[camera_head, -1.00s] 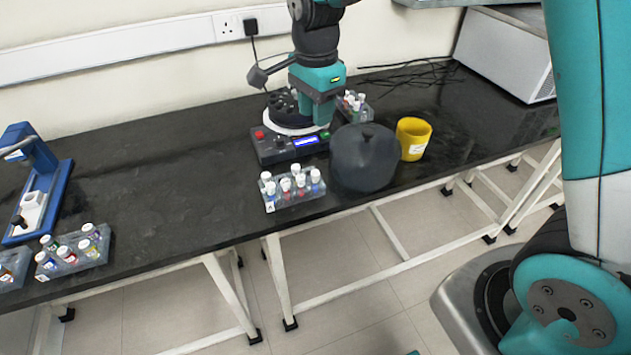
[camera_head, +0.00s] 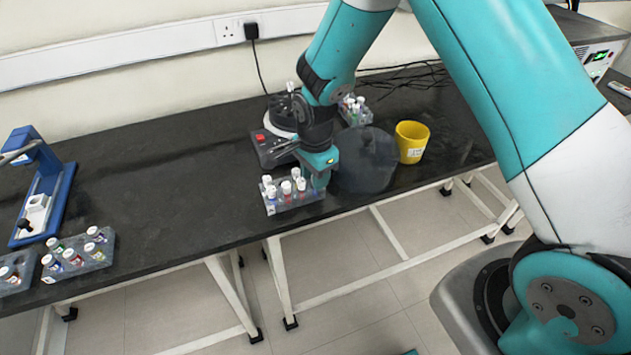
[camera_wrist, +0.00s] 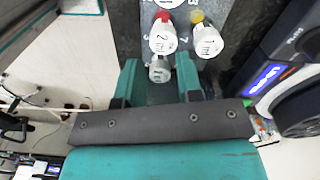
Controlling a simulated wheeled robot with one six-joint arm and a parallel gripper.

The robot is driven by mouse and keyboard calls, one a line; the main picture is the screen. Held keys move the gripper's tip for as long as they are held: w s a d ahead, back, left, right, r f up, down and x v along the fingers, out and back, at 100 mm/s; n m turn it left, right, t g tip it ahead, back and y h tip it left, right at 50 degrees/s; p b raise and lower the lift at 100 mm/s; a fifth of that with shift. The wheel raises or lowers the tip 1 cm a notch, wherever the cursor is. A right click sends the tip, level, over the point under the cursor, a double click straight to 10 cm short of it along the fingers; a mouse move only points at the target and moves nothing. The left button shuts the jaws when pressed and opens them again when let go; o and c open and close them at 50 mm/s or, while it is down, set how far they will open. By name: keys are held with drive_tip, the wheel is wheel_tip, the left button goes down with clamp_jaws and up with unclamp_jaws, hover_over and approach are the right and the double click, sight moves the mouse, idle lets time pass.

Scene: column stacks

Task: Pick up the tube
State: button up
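The near rack (camera_head: 293,207) is a clear holder with several white-capped tubes at the bench's front edge. My gripper (camera_head: 318,180) is down at the right end of this rack. In the wrist view my gripper (camera_wrist: 157,64) has its two teal fingers apart, pointing at the rack. A white-capped tube (camera_wrist: 160,70) sits between the fingers, with a gap visible on both sides. Two more caps, one with a red tube (camera_wrist: 163,38) and one with a yellow tube (camera_wrist: 207,42), stand just beyond the fingertips. The lower part of the tube between the fingers is hidden.
A dark rounded container (camera_head: 365,165) stands close to my gripper's right, with a yellow beaker (camera_head: 411,140) beyond it. A device with a red button (camera_head: 262,137) stands behind the rack. Another rack (camera_head: 98,262) and a blue stand (camera_head: 60,205) are at left. The bench middle-left is clear.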

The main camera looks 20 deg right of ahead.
drive_tip(key=shift+f, duration=0.5)
drive_tip(key=shift+c, duration=0.2)
clamp_jaws()
drive_tip(key=shift+r, duration=0.15)
